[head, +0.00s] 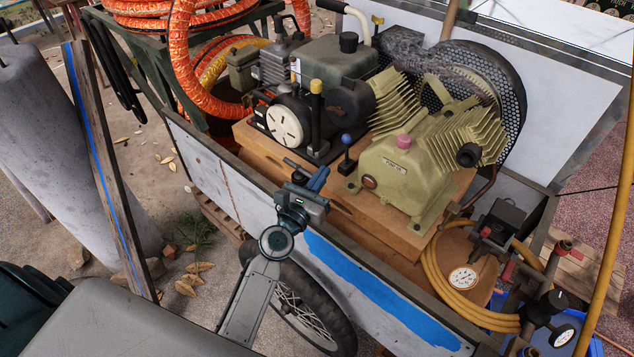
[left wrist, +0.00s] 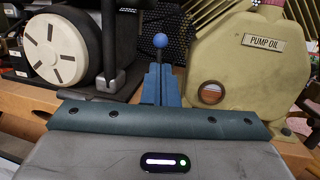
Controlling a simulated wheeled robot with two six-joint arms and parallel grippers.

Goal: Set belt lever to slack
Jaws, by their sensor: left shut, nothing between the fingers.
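A short lever with a blue ball knob (head: 346,139) stands roughly upright on the wooden deck, between the engine and the pale green pump. No marking shows which setting it is in. My left gripper (head: 321,175) is just in front of it, on the near side, over the cart's front wall. Its blue fingers are shut with nothing between them. In the left wrist view the blue knob (left wrist: 160,40) rises straight beyond the closed fingertips (left wrist: 159,72), which hide much of the lever's lower part. I cannot tell whether they touch. My right gripper is not in view.
The pump (head: 400,178) stands right of the lever, the engine with a white round cover (head: 284,125) left. A yellow-capped post (head: 316,88) is close behind. The cart's front wall (head: 360,288) runs below my arm. A coiled yellow hose (head: 437,277) lies at right.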

